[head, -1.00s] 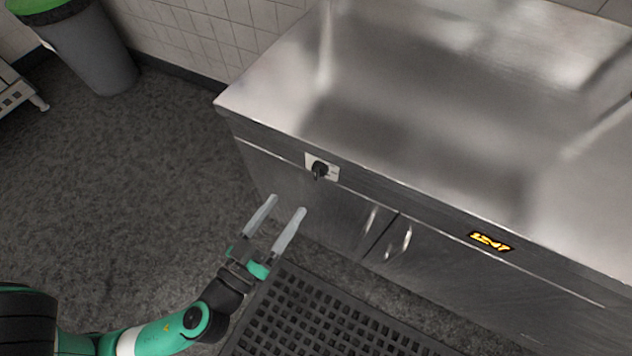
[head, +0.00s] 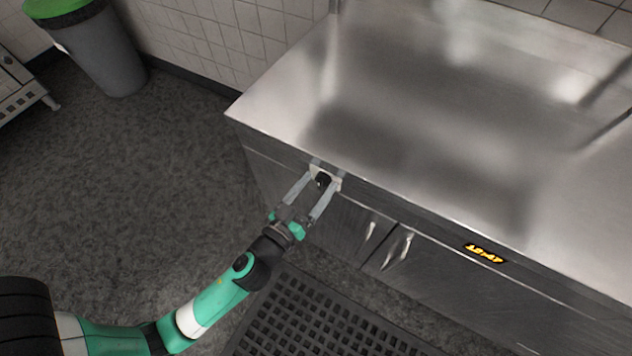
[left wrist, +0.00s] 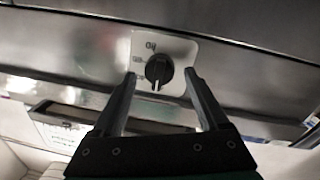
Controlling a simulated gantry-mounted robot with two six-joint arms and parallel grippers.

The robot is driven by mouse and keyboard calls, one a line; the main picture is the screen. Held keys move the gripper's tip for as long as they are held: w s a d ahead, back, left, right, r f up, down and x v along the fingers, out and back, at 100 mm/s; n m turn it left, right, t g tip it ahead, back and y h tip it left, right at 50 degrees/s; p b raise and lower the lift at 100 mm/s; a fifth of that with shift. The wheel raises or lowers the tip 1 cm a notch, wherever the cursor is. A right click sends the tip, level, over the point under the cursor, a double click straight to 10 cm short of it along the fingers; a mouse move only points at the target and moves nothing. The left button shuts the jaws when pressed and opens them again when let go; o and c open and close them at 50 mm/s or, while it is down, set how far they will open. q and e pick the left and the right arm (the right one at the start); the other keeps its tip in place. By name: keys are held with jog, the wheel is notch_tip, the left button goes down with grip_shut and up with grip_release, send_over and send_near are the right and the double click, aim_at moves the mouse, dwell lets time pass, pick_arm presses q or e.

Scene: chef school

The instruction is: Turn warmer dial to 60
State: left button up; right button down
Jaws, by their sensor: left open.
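The warmer dial is a small black knob (head: 322,180) on a white plate on the front edge of the steel warmer (head: 420,130). In the left wrist view the knob (left wrist: 159,70) shows a pale pointer line aimed toward the bottom of the picture. Small print on its plate (left wrist: 178,47) is too blurred to read fully. My left gripper (head: 323,184) is open, with one finger on each side of the knob; in the left wrist view its fingertips (left wrist: 160,76) flank the knob with gaps. I cannot tell exactly how deep they reach. My right gripper is not in view.
Cabinet doors with handles (head: 396,250) lie below the counter edge. A lit orange display (head: 484,253) sits further right. A black perforated mat (head: 320,320) is on the floor. A grey bin with a green lid (head: 95,50) stands at the back left.

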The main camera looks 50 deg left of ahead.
pick_arm(q)
grip_shut()
dwell(0.4)
jog(key=shift+m, duration=0.3)
jog(key=m+p, duration=0.1)
jog(key=m, duration=0.3)
jog(key=shift+w+d+r, duration=0.1)
jog(key=shift+r, duration=0.05)
jog(key=m+p, duration=0.1)
jog(key=m, duration=0.4)
jog(key=shift+d+g, duration=0.1)
jog(key=shift+g, duration=0.2)
jog(key=m+p, duration=0.1)
jog(key=m, duration=0.3)
jog(key=shift+w+d+m+y, duration=0.1)
jog(key=shift+m+y, duration=0.2)
jog(key=m, duration=0.2)
jog(key=m+p, duration=0.1)
jog(key=m, duration=0.1)
jog(key=shift+m+g+y, duration=0.3)
jog(key=shift+f, duration=0.2)
